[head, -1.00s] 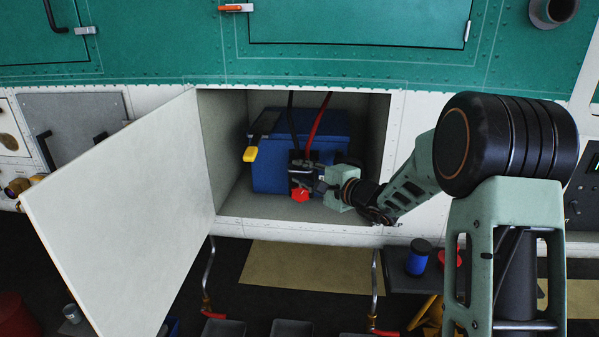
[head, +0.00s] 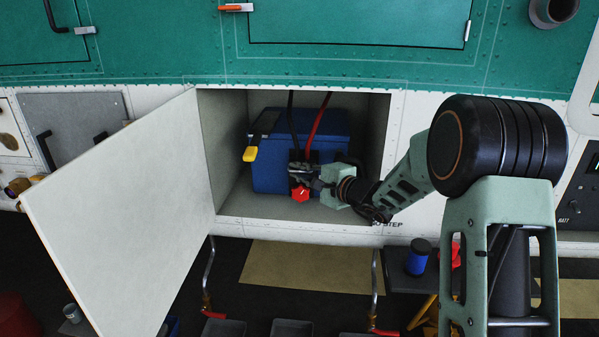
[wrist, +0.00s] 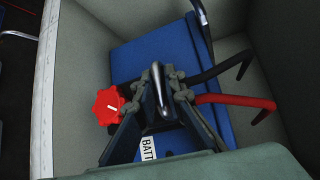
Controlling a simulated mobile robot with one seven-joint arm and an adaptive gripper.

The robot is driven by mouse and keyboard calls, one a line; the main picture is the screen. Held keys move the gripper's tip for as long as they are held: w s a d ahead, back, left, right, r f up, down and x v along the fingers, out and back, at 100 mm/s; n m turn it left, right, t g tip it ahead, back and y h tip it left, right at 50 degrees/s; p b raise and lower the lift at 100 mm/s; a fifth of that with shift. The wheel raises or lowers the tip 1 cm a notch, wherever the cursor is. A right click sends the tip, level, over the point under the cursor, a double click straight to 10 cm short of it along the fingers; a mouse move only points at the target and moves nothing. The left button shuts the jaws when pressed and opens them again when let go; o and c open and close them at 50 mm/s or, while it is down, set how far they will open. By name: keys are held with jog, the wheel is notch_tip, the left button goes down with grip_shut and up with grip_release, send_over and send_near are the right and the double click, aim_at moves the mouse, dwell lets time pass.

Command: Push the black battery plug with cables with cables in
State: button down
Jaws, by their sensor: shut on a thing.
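The blue battery (head: 270,160) stands inside the open compartment; it also shows in the wrist view (wrist: 135,65). The black battery plug (head: 296,157) is at the battery's front face, with a black cable (head: 291,122) and a red cable (head: 318,125) rising from it. My gripper (head: 316,181) reaches in from the right and is shut on the plug. In the wrist view my gripper's fingers (wrist: 160,98) close around its grey handle (wrist: 157,78). The fingers hide most of the plug, so I cannot tell how deep it sits.
A red knob (head: 300,194) sits just below and beside my gripper. A yellow-ended lever (head: 250,154) is at the battery's left. The white compartment door (head: 125,210) hangs open at the left. The compartment walls (head: 376,140) are close on the right. A blue can (head: 418,258) stands below.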

jog(key=shift+w+f+b, duration=0.15)
jog(key=shift+w+b, duration=0.2)
jog(key=shift+w, duration=0.15)
jog(key=shift+w+f+b, duration=0.15)
jog(key=shift+w+b, duration=0.2)
jog(key=shift+w, duration=0.15)
jog(key=shift+w+d+r, duration=0.1)
jog(key=shift+w, duration=0.45)
jog(key=shift+r, duration=0.15)
jog(key=c, duration=2.1)
grip_release()
jog(key=shift+w, duration=0.15)
jog(key=shift+s+d, duration=0.35)
jog(key=shift+d, duration=0.1)
jog(key=v, duration=1.1)
jog(key=shift+s+a, duration=0.1)
jog(key=shift+a, duration=0.05)
